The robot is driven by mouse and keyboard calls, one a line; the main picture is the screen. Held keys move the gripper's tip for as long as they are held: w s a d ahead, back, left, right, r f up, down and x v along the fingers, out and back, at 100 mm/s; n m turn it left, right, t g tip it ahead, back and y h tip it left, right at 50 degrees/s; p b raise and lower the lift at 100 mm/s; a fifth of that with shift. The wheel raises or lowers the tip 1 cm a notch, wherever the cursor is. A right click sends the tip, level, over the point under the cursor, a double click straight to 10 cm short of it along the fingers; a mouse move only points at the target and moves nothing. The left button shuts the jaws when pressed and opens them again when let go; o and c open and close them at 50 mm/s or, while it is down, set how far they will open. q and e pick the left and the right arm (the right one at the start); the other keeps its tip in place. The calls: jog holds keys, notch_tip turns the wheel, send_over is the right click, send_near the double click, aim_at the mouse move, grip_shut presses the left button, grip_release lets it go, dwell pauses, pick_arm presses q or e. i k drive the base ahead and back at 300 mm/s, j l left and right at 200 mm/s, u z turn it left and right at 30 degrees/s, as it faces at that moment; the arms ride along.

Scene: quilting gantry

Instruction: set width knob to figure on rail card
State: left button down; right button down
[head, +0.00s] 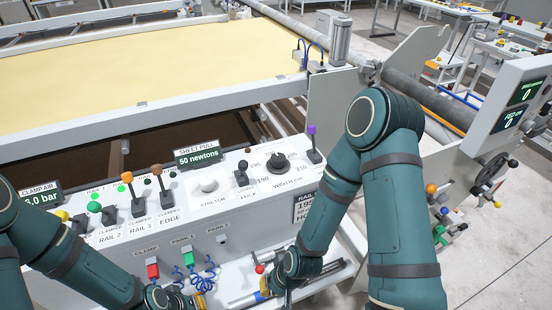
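The black width knob (279,162) sits on the sloped top of the white control panel, above the label "WIDTH CM". Figures around it include 190, 195 and 210; its pointer is too small to read surely. My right gripper (274,287) is low in front of the panel, well below the knob. My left gripper (163,299) is at the bottom edge, partly cut off. Neither gripper's fingers show clearly, and neither touches the knob.
Beside the knob stand a black lock lever (242,172), a white stretch knob (208,185) and a purple-tipped lever (313,146). Colour-topped clamp levers (136,199) stand left. Red (152,269) and green (188,259) plugs with blue coiled hoses hang on the front.

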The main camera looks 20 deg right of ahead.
aim_at(278, 164)
jog(key=k+z, duration=0.2)
jog(key=z, duration=0.2)
jog(key=k+z, duration=0.2)
jog(key=z, duration=0.25)
jog(key=l, duration=0.1)
